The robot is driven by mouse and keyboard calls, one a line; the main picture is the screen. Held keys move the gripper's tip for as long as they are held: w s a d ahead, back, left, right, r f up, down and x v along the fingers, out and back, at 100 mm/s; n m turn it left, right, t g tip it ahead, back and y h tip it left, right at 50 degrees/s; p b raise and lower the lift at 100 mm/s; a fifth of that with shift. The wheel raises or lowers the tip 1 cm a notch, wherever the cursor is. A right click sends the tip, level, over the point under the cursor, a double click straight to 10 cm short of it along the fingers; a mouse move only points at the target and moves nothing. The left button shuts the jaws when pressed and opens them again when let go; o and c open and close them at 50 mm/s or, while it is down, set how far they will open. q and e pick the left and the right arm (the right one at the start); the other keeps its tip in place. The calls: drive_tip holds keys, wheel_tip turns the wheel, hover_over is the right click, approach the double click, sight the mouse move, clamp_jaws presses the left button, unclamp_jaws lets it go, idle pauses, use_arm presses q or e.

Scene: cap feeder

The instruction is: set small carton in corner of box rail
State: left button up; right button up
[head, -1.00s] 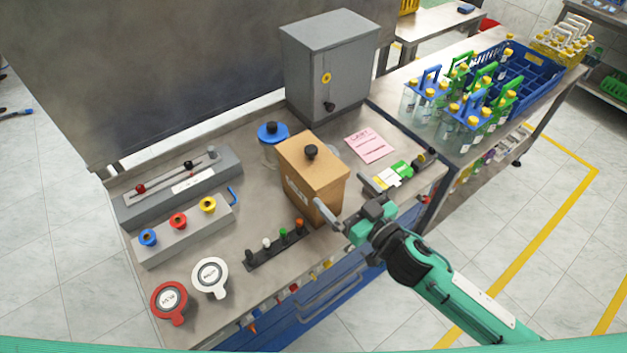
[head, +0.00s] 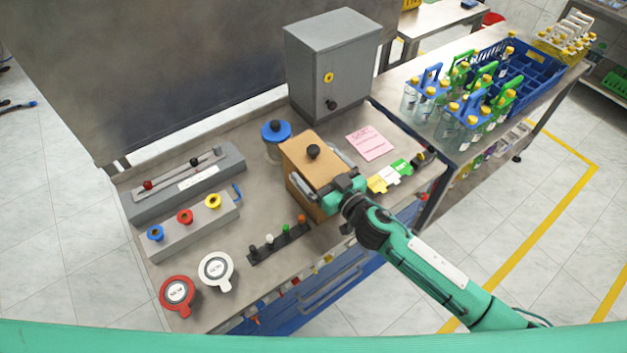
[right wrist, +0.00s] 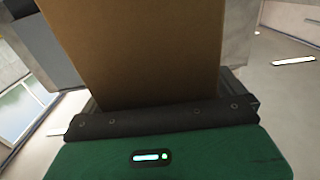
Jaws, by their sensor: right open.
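The brown carton (head: 303,157) stands upright on the steel bench, with a black knob on its top. My right gripper (head: 320,172) is open, with one finger along the carton's left front side and the other at its far right side, so its fingers straddle the carton. In the right wrist view the carton's brown face (right wrist: 140,45) fills the middle, right in front of the gripper's dark palm edge. Whether the fingers touch it cannot be told. No box rail can be made out for sure. My left gripper is not in view.
A grey cabinet (head: 330,65) stands behind the carton, and a blue-lidded jar (head: 276,133) close by at its left. A pink note (head: 369,143) lies to the right. A strip of coloured knobs (head: 278,240) is in front. Grey switch blocks (head: 190,228) stand at left.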

drive_tip(key=shift+c, duration=0.4)
drive_tip(key=shift+r, duration=0.15)
drive_tip(key=c, duration=1)
